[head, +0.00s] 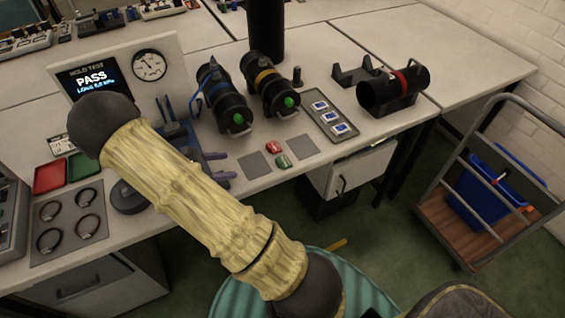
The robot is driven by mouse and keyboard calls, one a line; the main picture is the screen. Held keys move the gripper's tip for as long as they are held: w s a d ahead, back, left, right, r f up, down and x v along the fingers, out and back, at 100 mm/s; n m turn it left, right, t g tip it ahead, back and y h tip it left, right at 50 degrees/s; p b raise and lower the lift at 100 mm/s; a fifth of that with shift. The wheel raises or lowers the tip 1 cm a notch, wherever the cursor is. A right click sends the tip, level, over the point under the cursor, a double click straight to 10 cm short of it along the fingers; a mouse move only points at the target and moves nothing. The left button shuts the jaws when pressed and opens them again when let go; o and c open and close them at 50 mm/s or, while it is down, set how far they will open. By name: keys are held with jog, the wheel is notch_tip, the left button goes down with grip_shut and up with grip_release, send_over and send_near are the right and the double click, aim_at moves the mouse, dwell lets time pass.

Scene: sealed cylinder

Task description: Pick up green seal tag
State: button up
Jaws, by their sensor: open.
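A small green seal tag (283,162) lies flat on the light worktop near its front edge, between two grey square pads. A similar red tag (273,147) lies just behind it. My gripper (226,166) shows as two purplish fingers sticking out to the right from behind my arm. The fingers are apart with nothing seen between them. They are left of the green tag, with one grey pad (254,165) between. The gripper's body is hidden by my sleeved arm.
Two black cylinders, blue-banded (222,97) and yellow-banded (268,84), lie behind the tags with green end knobs. A grey tray (331,117) of blue-white pieces is to the right. A red-banded cylinder (394,91) rests in a cradle. A gauge panel (120,68) reads PASS.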

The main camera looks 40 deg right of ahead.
jog(key=p, duration=0.1)
send_near(277, 162)
jog(key=x, duration=0.4)
jog(key=shift+w+d, duration=0.1)
jog(key=shift+w, duration=0.25)
jog(key=x, duration=0.2)
jog(key=p+x, duration=0.1)
jog(key=x, duration=0.2)
jog(key=shift+s+f, duration=0.2)
jog(key=shift+s, duration=0.05)
jog(key=c, duration=0.7)
